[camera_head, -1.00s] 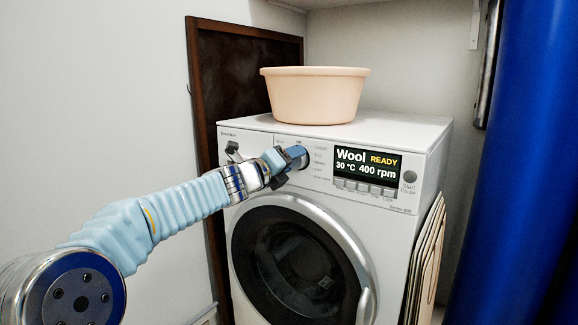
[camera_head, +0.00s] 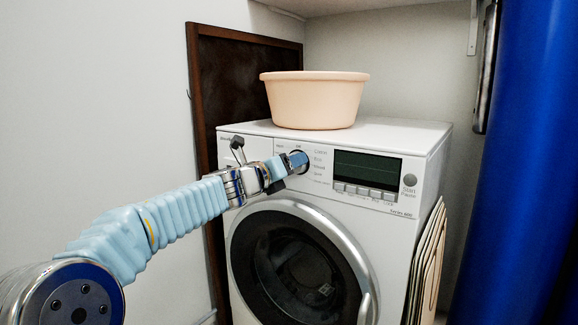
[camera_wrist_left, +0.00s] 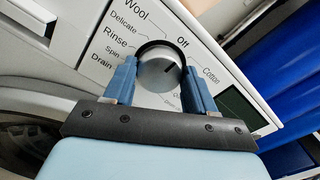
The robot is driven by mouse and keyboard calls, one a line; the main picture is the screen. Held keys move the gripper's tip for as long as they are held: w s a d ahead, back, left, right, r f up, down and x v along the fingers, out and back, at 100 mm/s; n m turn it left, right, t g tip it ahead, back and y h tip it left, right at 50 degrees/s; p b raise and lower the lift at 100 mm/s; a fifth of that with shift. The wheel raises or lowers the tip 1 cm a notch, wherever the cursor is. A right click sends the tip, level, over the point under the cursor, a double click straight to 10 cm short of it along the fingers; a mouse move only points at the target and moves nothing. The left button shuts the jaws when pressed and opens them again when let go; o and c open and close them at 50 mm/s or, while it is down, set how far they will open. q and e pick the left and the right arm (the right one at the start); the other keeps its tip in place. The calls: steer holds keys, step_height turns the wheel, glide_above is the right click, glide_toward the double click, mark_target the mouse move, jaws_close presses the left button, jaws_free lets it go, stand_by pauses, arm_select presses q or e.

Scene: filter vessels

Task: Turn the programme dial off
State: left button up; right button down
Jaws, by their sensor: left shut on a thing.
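The programme dial (camera_wrist_left: 158,72) is a round silver knob on the washing machine's front panel. Its dark pointer mark faces the upper right, towards the Off label (camera_wrist_left: 183,41). My left gripper (camera_wrist_left: 160,80) has one blue finger on each side of the dial and is shut on it. In the head view the left gripper (camera_head: 296,161) reaches the panel left of the display (camera_head: 367,168) and hides most of the dial. The display is dark, with no text. My right gripper is in neither view.
The white washing machine (camera_head: 410,135) carries a peach basin (camera_head: 315,100) on top. Its round door (camera_head: 300,265) lies below the dial. Folded boards (camera_head: 427,265) lean at its right side, and a blue column (camera_head: 525,150) stands further right.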

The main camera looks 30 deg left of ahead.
arm_select(q)
steer(key=shift+f, duration=0.1)
steer(key=o, duration=1)
steer(key=shift+o, duration=0.2)
steer(key=s+a+p, duration=0.1)
steer(key=s, duration=1.2)
steer(key=shift+s, duration=0.35)
